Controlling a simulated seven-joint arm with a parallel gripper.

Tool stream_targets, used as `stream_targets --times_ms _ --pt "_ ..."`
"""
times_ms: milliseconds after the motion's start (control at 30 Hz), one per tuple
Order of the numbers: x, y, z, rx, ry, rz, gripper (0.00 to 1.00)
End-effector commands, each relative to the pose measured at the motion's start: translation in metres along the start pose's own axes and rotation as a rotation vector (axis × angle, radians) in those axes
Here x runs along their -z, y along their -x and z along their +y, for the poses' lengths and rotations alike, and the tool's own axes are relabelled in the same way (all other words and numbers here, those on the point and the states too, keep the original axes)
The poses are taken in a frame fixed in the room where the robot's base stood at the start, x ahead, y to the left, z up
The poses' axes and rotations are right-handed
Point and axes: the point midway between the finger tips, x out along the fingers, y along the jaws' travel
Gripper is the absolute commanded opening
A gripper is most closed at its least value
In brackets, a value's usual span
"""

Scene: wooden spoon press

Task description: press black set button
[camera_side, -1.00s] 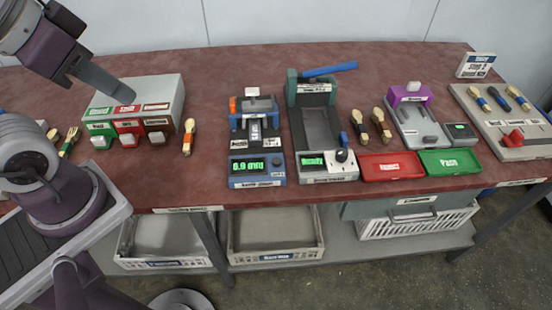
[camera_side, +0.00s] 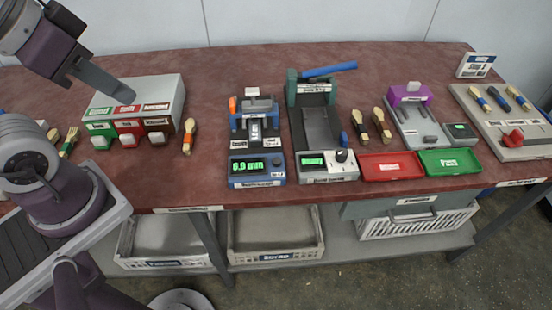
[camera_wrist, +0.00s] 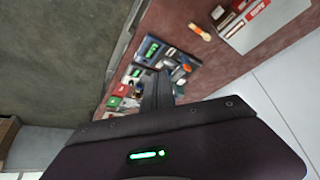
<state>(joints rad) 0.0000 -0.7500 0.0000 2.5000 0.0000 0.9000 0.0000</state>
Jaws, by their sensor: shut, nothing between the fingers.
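My gripper (camera_side: 124,95) is shut and empty, at upper left in the side view, in front of the grey sorting box. In the wrist view its dark fingers (camera_wrist: 157,85) point toward the bench. The blue gauge (camera_side: 257,170) sits at the bench front, right of my gripper and well apart from it. Its green display reads about 6.9 mm. A small dark round button (camera_side: 276,162) is on its panel, right of the display. The grey-green press (camera_side: 320,125) beside it has a green display and a dark knob (camera_side: 342,156). I cannot read which control is marked set.
The grey sorting box (camera_side: 165,95) has green, red and brown sections. A wooden spoon-like piece (camera_side: 188,137) lies right of it. Red (camera_side: 390,167) and green (camera_side: 450,163) trays lie at the front right. The bench between the sorting box and gauge is mostly clear.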

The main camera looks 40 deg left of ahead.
Motion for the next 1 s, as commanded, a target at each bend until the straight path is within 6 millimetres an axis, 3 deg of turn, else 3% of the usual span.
stream_targets --times_ms 667,833,1000 --pt "0.004 -0.003 -0.002 0.009 -0.013 0.002 0.00" --pt "0.047 -0.033 -0.020 0.084 -0.171 0.035 0.00" --pt "0.107 -0.093 -0.032 0.141 -0.487 0.097 0.00"
